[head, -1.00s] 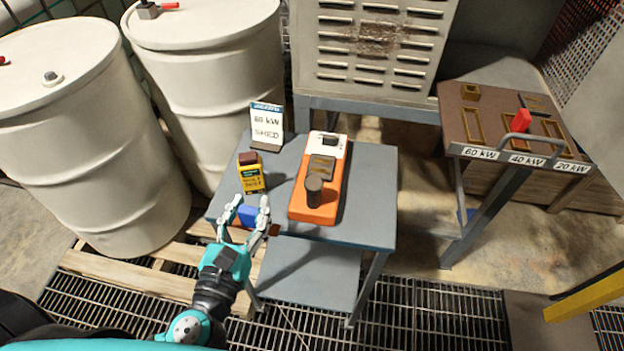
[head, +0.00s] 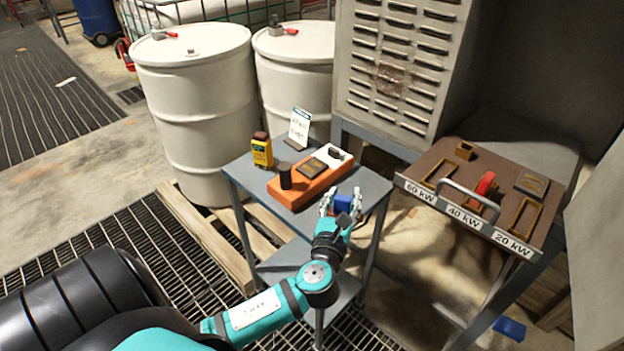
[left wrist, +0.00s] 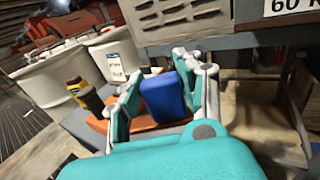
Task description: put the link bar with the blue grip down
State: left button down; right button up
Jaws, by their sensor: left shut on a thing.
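My left gripper (head: 342,191) is shut on the blue grip (head: 343,204) of the link bar, at the right front part of the grey cart top (head: 372,187). In the left wrist view the blue grip (left wrist: 164,96) stands between the two fingers, in front of the orange unit. The rest of the bar is hidden, and I cannot tell whether it touches the cart. My right gripper is not in view.
An orange and white unit (head: 297,192), a yellow box (head: 262,152) and a sign card (head: 299,127) stand on the cart. A brown panel (head: 478,177) with slots, a red grip (head: 485,184) and a handle is to the right. A blue piece (head: 509,328) lies low at right.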

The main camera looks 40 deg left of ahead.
pick_arm(q)
jog(key=w+a+n+g+y, duration=0.3)
jog(key=w+a+y, duration=0.1)
jog(key=w+a, duration=0.35)
jog(key=f, duration=0.3)
jog(key=w+f, duration=0.1)
jog(key=f, duration=0.1)
jog(key=shift+d+f+b, duration=0.15)
jog(key=shift+b, duration=0.15)
jog(key=shift+f, duration=2.2)
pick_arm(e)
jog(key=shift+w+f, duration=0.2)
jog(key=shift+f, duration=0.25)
pick_arm(q)
jog(key=shift+f+b, duration=0.15)
jog(key=shift+b, duration=0.2)
jog(key=c, duration=0.9)
grip_release()
jog(key=shift+s, duration=0.1)
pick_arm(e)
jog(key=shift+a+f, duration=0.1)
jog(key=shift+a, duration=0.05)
pick_arm(q)
jog(key=shift+o, duration=0.2)
